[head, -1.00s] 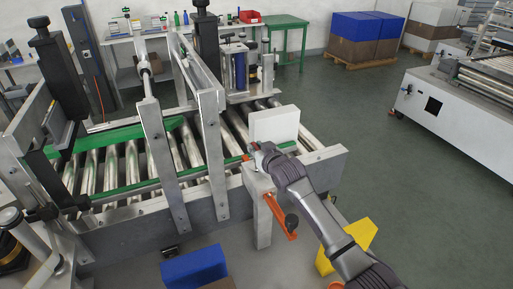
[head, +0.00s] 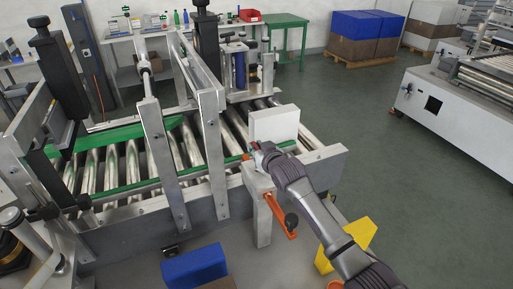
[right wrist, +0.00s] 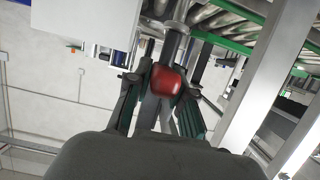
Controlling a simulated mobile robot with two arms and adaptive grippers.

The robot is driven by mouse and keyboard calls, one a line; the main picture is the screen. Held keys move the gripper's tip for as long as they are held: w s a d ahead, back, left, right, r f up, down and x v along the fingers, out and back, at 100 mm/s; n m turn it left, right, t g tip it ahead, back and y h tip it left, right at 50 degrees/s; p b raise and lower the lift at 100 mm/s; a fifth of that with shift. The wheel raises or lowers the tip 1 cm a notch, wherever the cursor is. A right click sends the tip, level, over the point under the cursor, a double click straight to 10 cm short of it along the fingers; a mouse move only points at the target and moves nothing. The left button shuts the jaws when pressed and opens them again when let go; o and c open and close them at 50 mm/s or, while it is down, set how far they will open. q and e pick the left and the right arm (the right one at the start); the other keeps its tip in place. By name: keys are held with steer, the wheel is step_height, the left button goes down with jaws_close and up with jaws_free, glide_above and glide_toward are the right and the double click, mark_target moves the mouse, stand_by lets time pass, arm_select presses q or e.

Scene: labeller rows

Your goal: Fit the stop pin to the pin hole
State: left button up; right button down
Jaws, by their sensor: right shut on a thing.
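My right gripper (head: 262,156) is at the near edge of the roller conveyor, above a grey metal bracket (head: 263,225). In the right wrist view its fingers (right wrist: 163,92) are shut on the stop pin, whose red knob (right wrist: 167,82) sits between them. A grey shaft runs on from the knob, away from the wrist. In the head view the gripper mostly covers the pin. I cannot make out the pin hole, so I cannot tell whether the pin is in it. My left gripper is not in view.
A white box (head: 274,124) stands on the rollers just behind the gripper. An orange lever (head: 279,214) is on the bracket's front. Steel uprights (head: 212,150) stand to the left. A blue bin (head: 194,266) and a yellow bin (head: 358,235) are below. Open floor lies right.

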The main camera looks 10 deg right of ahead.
stand_by(0.3)
steer(key=shift+f+b, duration=1.2)
steer(key=shift+f, duration=1)
steer(key=c, duration=0.9)
jaws_free()
steer(key=shift+c, duration=0.2)
steer(key=v, duration=1.2)
steer(key=shift+s, duration=0.1)
